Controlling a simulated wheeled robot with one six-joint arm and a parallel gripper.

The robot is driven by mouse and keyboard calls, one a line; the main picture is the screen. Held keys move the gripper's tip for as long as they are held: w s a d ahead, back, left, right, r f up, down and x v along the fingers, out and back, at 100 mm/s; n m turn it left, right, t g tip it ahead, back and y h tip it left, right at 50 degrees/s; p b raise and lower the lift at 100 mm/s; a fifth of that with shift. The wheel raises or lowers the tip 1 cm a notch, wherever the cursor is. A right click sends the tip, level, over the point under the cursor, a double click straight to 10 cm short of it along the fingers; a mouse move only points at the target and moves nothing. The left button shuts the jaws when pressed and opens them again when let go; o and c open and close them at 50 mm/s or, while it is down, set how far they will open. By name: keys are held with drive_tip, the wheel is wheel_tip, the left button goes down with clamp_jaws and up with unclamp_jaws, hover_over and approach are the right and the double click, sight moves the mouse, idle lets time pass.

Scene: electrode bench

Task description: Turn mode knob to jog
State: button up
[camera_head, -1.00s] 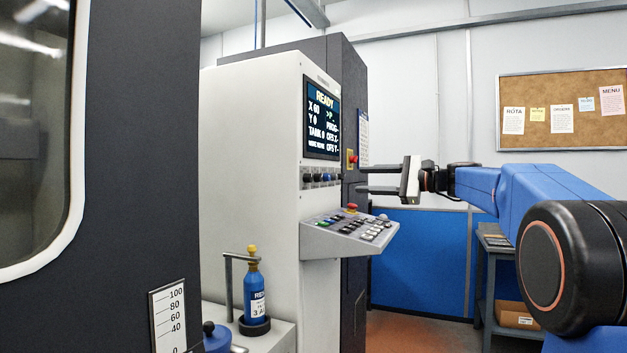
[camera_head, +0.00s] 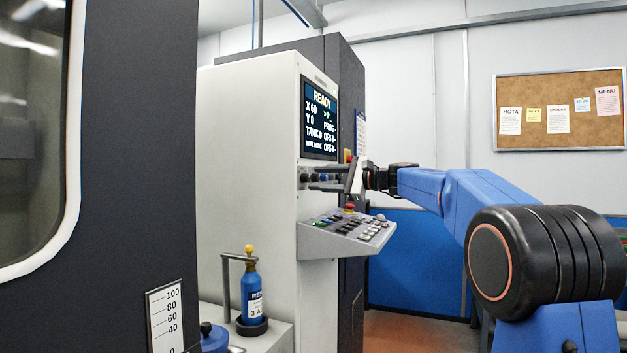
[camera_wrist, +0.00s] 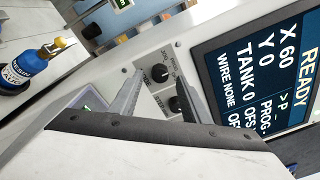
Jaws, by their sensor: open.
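The machine's control panel has a row of knobs below its screen. In the wrist view two black knobs show, an upper one (camera_wrist: 160,73) and a lower one (camera_wrist: 178,104), on a grey strip; small lettering by the upper knob is too small to read surely. My gripper (camera_head: 314,182) is at the knob row in the head view. In the wrist view my gripper (camera_wrist: 160,85) is open, its two fingers on either side of the knobs. I cannot tell whether the fingers touch a knob. In the head view the fingers partly hide the row.
The screen (camera_head: 320,118) reads READY with X 60 and Y 0. Below the knobs a sloped keypad (camera_head: 348,232) carries a red button (camera_head: 349,207). A blue resin bottle (camera_head: 251,290) stands on a ledge to the lower left.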

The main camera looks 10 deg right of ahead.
sight(306, 178)
drive_tip(key=shift+x, duration=1.4)
drive_tip(key=c, duration=1)
drive_tip(key=shift+c, duration=0.2)
